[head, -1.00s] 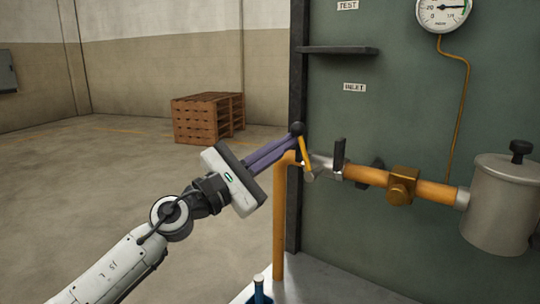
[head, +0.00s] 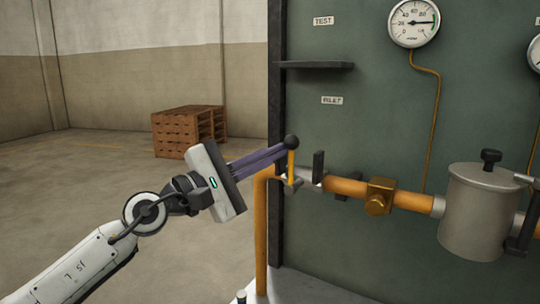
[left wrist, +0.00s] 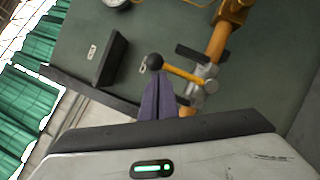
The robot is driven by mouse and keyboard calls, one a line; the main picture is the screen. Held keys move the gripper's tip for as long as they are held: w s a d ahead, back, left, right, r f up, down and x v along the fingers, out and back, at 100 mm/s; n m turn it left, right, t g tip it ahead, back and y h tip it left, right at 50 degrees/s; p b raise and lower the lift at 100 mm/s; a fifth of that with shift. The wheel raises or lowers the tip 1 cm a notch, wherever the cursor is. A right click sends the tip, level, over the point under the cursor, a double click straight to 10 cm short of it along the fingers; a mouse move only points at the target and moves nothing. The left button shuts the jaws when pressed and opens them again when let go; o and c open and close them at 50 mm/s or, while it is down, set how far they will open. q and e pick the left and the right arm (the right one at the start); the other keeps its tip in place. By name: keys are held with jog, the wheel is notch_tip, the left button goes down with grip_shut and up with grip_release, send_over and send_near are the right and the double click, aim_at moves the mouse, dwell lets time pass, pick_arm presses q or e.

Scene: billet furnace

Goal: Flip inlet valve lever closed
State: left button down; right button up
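The inlet valve lever is a short yellow bar (head: 291,165) with a black ball knob (head: 291,142). It stands roughly upright in the head view, above the grey valve body (head: 306,176) at the top of the orange pipe. My left gripper (head: 283,151) has its purple fingers side by side, with the tips at the knob. In the left wrist view the knob (left wrist: 154,61) is just beyond the fingertips (left wrist: 155,79), and the yellow bar (left wrist: 183,74) runs right from it. No clear gap shows between the fingers. I cannot tell whether they touch the knob. My right gripper is out of view.
The vertical orange pipe (head: 261,235) stands just below the fingers. A dark shelf (head: 316,65) juts out above. Open floor lies left, with wooden pallets (head: 187,130) behind.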

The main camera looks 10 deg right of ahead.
pick_arm(q)
jog(key=shift+s, duration=0.15)
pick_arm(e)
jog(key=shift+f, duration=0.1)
